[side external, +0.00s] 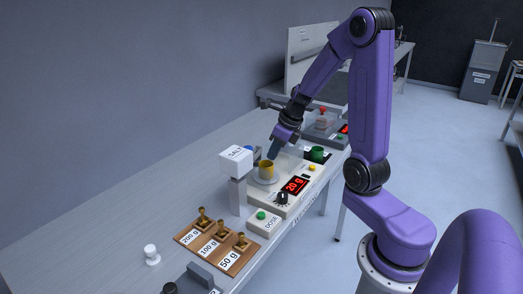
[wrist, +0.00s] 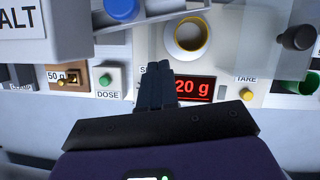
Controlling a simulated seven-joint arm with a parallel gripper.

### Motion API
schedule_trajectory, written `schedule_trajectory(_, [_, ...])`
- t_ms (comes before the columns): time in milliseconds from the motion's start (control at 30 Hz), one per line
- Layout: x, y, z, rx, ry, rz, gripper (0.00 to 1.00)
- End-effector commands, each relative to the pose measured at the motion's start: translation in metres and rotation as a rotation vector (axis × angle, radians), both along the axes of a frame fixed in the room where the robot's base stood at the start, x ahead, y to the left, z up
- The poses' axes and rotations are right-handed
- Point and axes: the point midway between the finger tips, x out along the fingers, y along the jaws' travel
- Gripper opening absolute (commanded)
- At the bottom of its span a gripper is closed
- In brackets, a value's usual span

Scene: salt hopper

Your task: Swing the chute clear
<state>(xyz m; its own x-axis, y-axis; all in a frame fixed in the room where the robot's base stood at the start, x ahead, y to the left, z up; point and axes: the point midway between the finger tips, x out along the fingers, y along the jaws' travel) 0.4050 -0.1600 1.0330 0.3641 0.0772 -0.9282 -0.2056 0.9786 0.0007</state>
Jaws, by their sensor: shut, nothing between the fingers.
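The white salt hopper (side external: 236,160) stands on a post on the bench, and its lettered side (wrist: 22,22) fills the top left of the wrist view. A blue round part (wrist: 122,8) shows beside it, and a blue part also shows behind the hopper in the side view (side external: 256,154). A pale bar (wrist: 155,20) runs from there towards the yellow cup; I cannot tell whether it is the chute. The yellow cup (side external: 266,169) stands on the scale's pan. My gripper (side external: 273,155) is shut and empty near the cup, pointing down; its fingers show in the wrist view (wrist: 157,68).
The scale display (side external: 295,186) reads 20 g. A black knob (side external: 282,198), a DOSE box (side external: 265,222) and a yellow TARE button (wrist: 246,94) are close by. Brass weights sit in a wooden rack (side external: 218,248).

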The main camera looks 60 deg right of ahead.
Motion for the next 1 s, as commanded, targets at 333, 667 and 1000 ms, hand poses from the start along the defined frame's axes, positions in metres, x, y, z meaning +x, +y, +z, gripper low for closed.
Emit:
schedule_trajectory(333, [0.037, 0.008, -0.005, -0.001, 0.001, 0.003, 0.0])
schedule_trajectory(667, [0.041, 0.009, -0.005, -0.001, 0.001, 0.001, 0.0])
schedule_trajectory(1000, [0.045, 0.008, -0.005, 0.0, 0.001, 0.032, 0.0])
